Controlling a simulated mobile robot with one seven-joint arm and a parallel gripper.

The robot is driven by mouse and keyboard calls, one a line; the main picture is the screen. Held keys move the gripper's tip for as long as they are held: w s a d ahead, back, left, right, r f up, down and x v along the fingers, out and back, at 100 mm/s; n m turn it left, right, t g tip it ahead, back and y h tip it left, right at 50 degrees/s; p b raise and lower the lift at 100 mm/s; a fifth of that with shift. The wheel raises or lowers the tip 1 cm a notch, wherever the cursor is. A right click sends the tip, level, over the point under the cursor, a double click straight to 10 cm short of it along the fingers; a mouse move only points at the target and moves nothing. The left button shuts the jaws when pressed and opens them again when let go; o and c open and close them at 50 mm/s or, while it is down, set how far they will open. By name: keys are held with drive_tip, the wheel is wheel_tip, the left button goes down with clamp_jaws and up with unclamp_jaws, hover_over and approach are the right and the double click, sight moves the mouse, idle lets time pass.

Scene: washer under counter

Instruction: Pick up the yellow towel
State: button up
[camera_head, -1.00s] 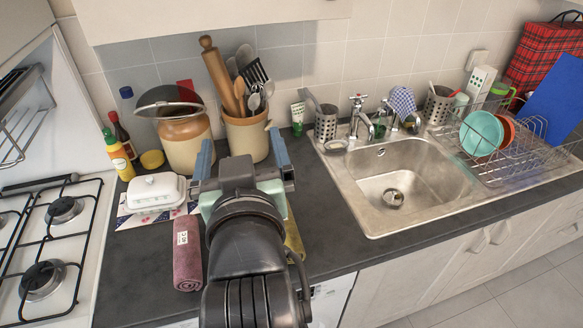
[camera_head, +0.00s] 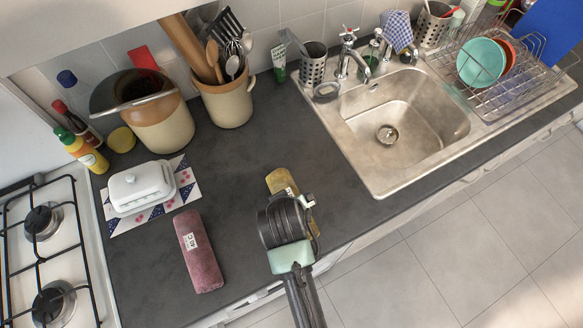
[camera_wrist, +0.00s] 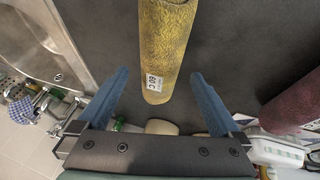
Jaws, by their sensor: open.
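The yellow towel (camera_head: 281,181) is rolled up and lies on the dark counter left of the sink. In the head view my wrist covers much of it. In the wrist view the yellow towel (camera_wrist: 165,40) runs from the top edge to between my blue fingertips, with a white label near its end. My gripper (camera_wrist: 158,76) is open and empty, with clear gaps on both sides of the towel. I cannot tell how high the fingers are above it.
A rolled mauve towel (camera_head: 198,252) lies to the left, near a white butter dish (camera_head: 142,187) on a patterned mat. Crocks and bottles stand at the back. The sink (camera_head: 374,198) is at right, the hob (camera_head: 72,190) at left. Bare counter lies between the towels.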

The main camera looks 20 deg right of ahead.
sight(280, 179)
drive_tip(key=shift+p+x, duration=0.6)
drive_tip(key=shift+x, duration=2.1)
drive_tip(key=shift+a, duration=0.1)
drive_tip(key=c, duration=1.4)
